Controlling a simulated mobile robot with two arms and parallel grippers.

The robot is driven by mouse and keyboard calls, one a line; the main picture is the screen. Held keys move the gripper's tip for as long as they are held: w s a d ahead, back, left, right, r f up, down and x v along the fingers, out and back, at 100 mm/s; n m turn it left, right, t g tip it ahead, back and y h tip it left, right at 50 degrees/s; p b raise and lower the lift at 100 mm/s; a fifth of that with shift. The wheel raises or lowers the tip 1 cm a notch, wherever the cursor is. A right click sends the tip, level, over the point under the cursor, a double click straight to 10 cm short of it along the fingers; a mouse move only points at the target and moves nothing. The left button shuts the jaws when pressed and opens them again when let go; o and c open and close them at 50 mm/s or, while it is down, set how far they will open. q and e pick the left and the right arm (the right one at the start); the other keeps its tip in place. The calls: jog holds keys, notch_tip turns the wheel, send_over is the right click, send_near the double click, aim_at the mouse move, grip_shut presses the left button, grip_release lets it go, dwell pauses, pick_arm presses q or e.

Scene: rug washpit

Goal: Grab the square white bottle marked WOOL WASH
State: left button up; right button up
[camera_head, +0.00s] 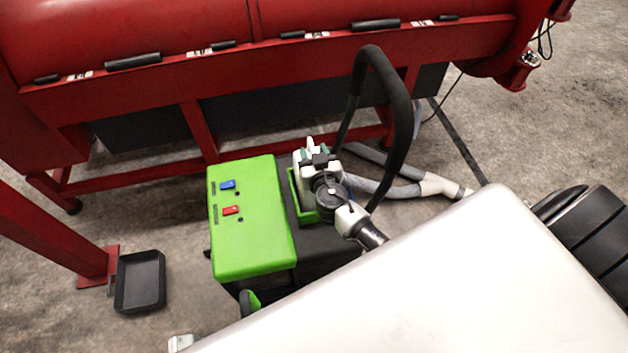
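My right gripper (320,160) is over the green caddy (299,201) on the cleaning machine, reaching in from the lower right. A white bottle-like shape (304,168) stands in the caddy, right at my gripper and partly covered by it. Its label cannot be read, so I cannot tell whether it is the WOOL WASH bottle. A white top with a small nozzle-like tip (311,143) shows just behind the gripper. My fingers are too small and overlapped to tell whether they hold anything. My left gripper is not in view.
The machine has a bright green top (247,245) with a blue and a red switch. A black hooped handle (402,110) rises beside my gripper, with a grey hose (400,190) behind. A red drum frame (300,75) spans the back. A black tray (139,282) sits left.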

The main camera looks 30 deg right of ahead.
grip_shut()
dwell(1.1)
jog(key=shift+w+r, duration=0.1)
